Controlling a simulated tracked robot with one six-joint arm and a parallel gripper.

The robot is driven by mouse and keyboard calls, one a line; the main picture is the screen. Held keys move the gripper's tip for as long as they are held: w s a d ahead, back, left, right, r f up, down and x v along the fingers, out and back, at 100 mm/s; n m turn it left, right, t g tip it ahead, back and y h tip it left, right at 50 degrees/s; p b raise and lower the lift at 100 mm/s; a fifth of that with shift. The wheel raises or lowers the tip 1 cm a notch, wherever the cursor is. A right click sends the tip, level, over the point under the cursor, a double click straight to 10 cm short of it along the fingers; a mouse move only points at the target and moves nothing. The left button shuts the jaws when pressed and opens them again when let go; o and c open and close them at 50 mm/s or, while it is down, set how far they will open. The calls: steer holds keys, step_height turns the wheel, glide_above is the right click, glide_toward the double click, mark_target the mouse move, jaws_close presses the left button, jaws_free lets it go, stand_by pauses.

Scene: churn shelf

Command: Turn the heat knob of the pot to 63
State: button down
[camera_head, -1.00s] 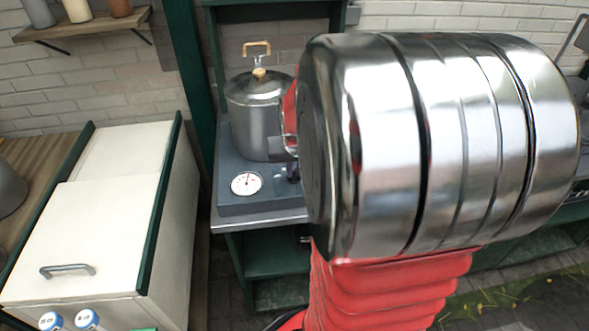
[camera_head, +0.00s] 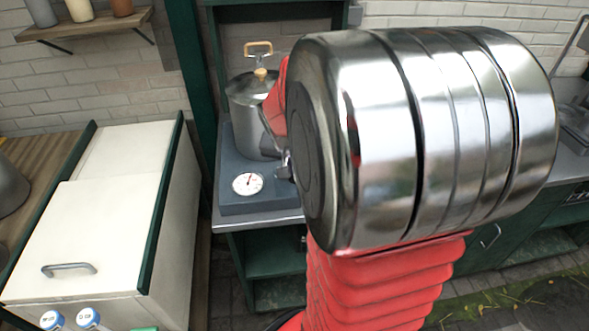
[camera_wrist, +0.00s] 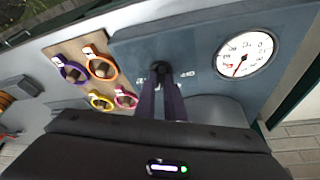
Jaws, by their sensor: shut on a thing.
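The metal pot (camera_head: 247,98) with a wooden-topped lid handle stands on a grey-blue heater base (camera_head: 240,208); my arm covers its right side. A round white dial (camera_head: 247,184) with a needle is on the base's front left; it also shows in the wrist view (camera_wrist: 246,52). Its figures are too small to read surely. The dark heat knob (camera_wrist: 161,68) sits on the base between two small white labels. My gripper (camera_wrist: 164,82) is shut on the knob, its two fingers reaching it from below in the wrist view. In the head view my arm hides the knob.
In the wrist view, a wooden board (camera_wrist: 85,52) with several coloured rings lies beside the base. A white cabinet (camera_head: 110,215) stands left of the base in the head view. A wall shelf (camera_head: 90,22) holds jars at the upper left.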

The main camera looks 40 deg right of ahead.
stand_by(0.3)
steer(key=c, duration=1.8)
jaws_free()
steer(key=shift+c, duration=0.2)
steer(key=shift+r, duration=0.1)
steer(key=v, duration=1.3)
steer(key=shift+a+r, duration=0.2)
steer(key=shift+a, duration=0.05)
steer(key=shift+n, duration=0.3)
steer(key=s+a+n+t+y, duration=0.1)
steer(key=s+a+n, duration=0.1)
steer(key=a, duration=0.5)
steer(key=s+a+f+n+t+y, duration=0.1)
steer(key=s+a+n, duration=0.2)
steer(key=a+n, duration=0.2)
steer(key=s+a+n+t+y, duration=0.1)
steer(key=s+a+n, duration=0.1)
steer(key=a, duration=0.8)
steer(key=shift+s+a+f+n+y, duration=0.3)
steer(key=shift+a+f+n, duration=0.1)
steer(key=shift+n, duration=0.5)
